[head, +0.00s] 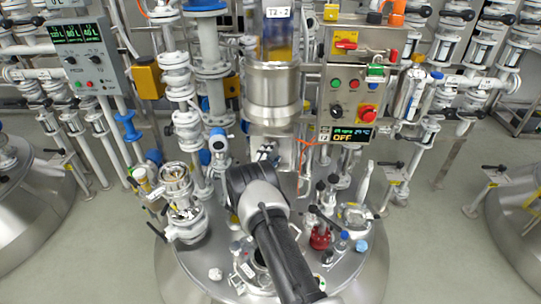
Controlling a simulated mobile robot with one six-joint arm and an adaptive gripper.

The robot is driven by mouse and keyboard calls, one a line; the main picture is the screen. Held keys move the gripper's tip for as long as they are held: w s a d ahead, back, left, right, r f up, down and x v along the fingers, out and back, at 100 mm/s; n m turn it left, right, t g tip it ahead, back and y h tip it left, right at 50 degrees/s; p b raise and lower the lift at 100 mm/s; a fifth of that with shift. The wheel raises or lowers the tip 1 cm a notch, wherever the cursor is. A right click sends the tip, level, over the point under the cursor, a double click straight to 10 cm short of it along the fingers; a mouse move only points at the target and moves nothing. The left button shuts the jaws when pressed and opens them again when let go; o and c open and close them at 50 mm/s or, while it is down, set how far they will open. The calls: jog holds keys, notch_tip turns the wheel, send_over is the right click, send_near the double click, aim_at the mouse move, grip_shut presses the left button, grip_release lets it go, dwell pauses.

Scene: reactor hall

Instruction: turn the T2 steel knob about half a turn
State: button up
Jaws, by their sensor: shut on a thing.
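My black and grey arm reaches up from the bottom over the vessel lid (205,262). My gripper (266,153) is small and partly hidden by my own wrist, just below the large steel cylinder (273,90) under the "T2-2" label (278,13). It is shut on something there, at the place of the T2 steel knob. The knob itself is too small and covered to make out, so its turn angle cannot be told.
A control box (349,103) with buttons and a display reading "OFF" hangs right of the cylinder. White pipes and valves (176,80) stand close on the left. A red fitting (320,238) and a blue cap (361,246) sit on the lid to the right.

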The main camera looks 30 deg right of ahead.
jog(key=m+y, duration=0.1)
jog(key=m, duration=0.3)
jog(key=shift+m+g, duration=0.3)
jog(key=shift+g, duration=0.1)
jog(key=m+y, duration=0.2)
jog(key=m, duration=0.1)
jog(key=shift+m, duration=0.3)
jog(key=m+y, duration=0.2)
jog(key=m, duration=0.2)
jog(key=shift+y, duration=0.3)
jog(key=shift+m+t+y, duration=0.5)
jog(key=shift+m+y, duration=0.3)
jog(key=shift+m, duration=0.6)
jog(key=o, duration=0.9)
jog(key=shift+o, duration=0.2)
jog(key=v, duration=1.2)
